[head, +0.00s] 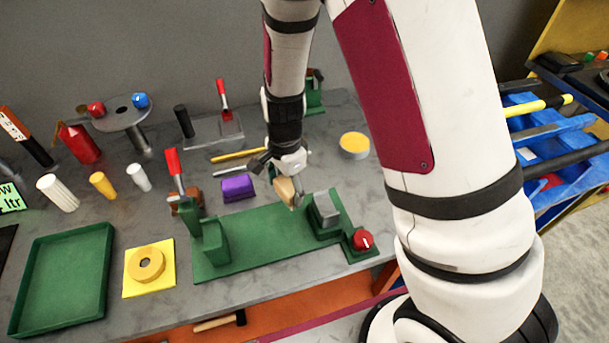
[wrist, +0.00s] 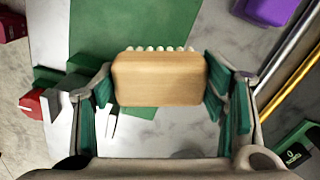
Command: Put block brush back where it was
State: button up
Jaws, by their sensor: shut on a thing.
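The block brush (wrist: 160,80), a wooden block with a row of white bristles along its far edge, is between the two green-padded fingers of my gripper (wrist: 158,92) in the wrist view. My gripper is shut on it. In the head view, the tan brush (head: 286,190) hangs below my gripper (head: 291,178), over the back right part of the green tilting positioner base (head: 260,245). The brush looks held above the base; the exact height cannot be told. No marked spot for the brush can be made out.
A grey block (head: 326,210) and a red knob (head: 362,240) are at the base's right end. A purple block (head: 237,187) lies behind the base. A green tray (head: 60,280) and a yellow plate with ring (head: 148,266) are to the left. A yellow-topped tin (head: 354,145) stands behind right.

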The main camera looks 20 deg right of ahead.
aim_at(288, 195)
jog(key=s+m, duration=0.3)
jog(key=shift+a+f, duration=0.3)
jog(key=shift+w+d+m, duration=0.15)
jog(key=shift+m, duration=0.15)
jog(key=w+d, duration=0.2)
jog(key=w, duration=0.2)
jog(key=w+d+f, duration=0.1)
jog(key=w+d, duration=0.2)
jog(key=w, duration=0.1)
jog(key=w+d, duration=0.3)
jog(key=w, duration=0.1)
jog(key=shift+w+f, duration=0.2)
jog(key=shift+f, duration=0.05)
jog(key=shift+w+d+f+p, duration=0.15)
jog(key=shift+f+p, duration=0.15)
jog(key=shift+f, duration=0.6)
jog(key=shift+w+d+f+p, duration=0.15)
jog(key=shift+f+p, duration=0.15)
jog(key=shift+f, duration=0.6)
jog(key=shift+f, duration=0.1)
jog(key=o, duration=1.2)
